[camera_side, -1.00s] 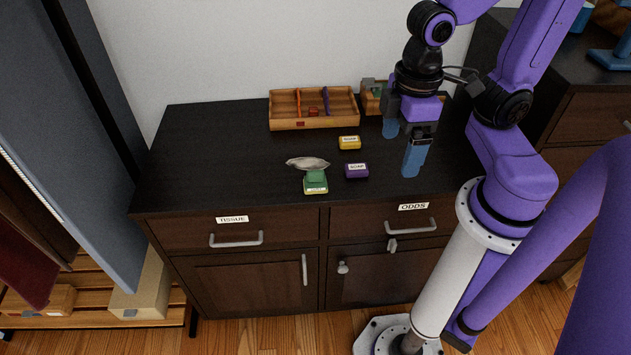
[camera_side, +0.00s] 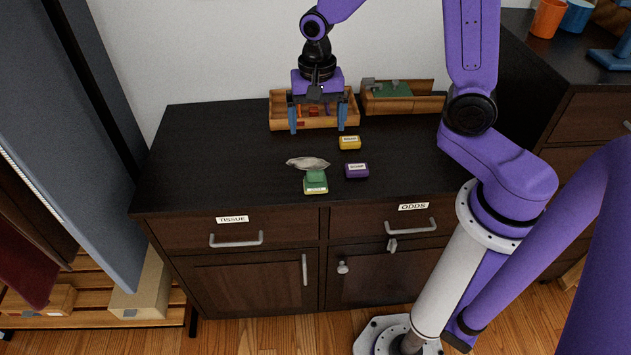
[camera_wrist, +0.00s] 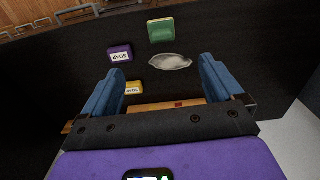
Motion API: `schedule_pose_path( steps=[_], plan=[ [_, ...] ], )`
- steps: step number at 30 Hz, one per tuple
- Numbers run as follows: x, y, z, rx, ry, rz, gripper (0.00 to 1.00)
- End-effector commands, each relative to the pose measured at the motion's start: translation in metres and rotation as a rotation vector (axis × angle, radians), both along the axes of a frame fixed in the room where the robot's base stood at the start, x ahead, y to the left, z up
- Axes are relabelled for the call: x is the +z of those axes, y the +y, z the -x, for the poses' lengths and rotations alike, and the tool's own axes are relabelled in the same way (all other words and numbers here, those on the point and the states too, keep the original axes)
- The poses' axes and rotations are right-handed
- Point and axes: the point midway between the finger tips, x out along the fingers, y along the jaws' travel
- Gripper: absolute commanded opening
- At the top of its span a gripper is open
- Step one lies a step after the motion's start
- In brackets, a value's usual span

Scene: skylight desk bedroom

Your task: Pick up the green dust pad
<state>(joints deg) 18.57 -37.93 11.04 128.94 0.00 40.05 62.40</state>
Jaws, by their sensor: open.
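A green pad-like block (camera_side: 316,178) lies near the front of the dark cabinet top, with a paler, labelled edge facing forward. It also shows at the top of the wrist view (camera_wrist: 161,30), beyond the fingers. I cannot tell whether it is one piece or a pad on a green block. A crumpled grey-white thing (camera_side: 308,163) lies right behind it, and it also shows in the wrist view (camera_wrist: 170,61). My gripper (camera_side: 317,129) is open and empty, its blue fingers in front of the wooden tray and behind the green block. The fingers also show in the wrist view (camera_wrist: 160,85).
A yellow soap block (camera_side: 349,142) and a purple soap block (camera_side: 357,171) lie right of the green block. The divided wooden tray (camera_side: 275,109) stands at the back; another wooden box (camera_side: 425,104) holds green and grey things. The cabinet top's left side is clear.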

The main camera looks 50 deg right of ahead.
Motion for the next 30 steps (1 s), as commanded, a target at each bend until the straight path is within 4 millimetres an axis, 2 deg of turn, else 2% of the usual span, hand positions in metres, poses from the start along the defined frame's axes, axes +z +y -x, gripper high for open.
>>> schedule_pose_path(
  steps=[5,24,30],
  plan=[
    [-0.011,-0.002,-0.003,-0.039,0.004,0.001,0.94],
    [-0.104,-0.002,-0.003,-0.035,0.004,0.002,0.94],
    [-0.121,-0.002,-0.003,-0.034,0.000,0.000,0.94]
  ],
)
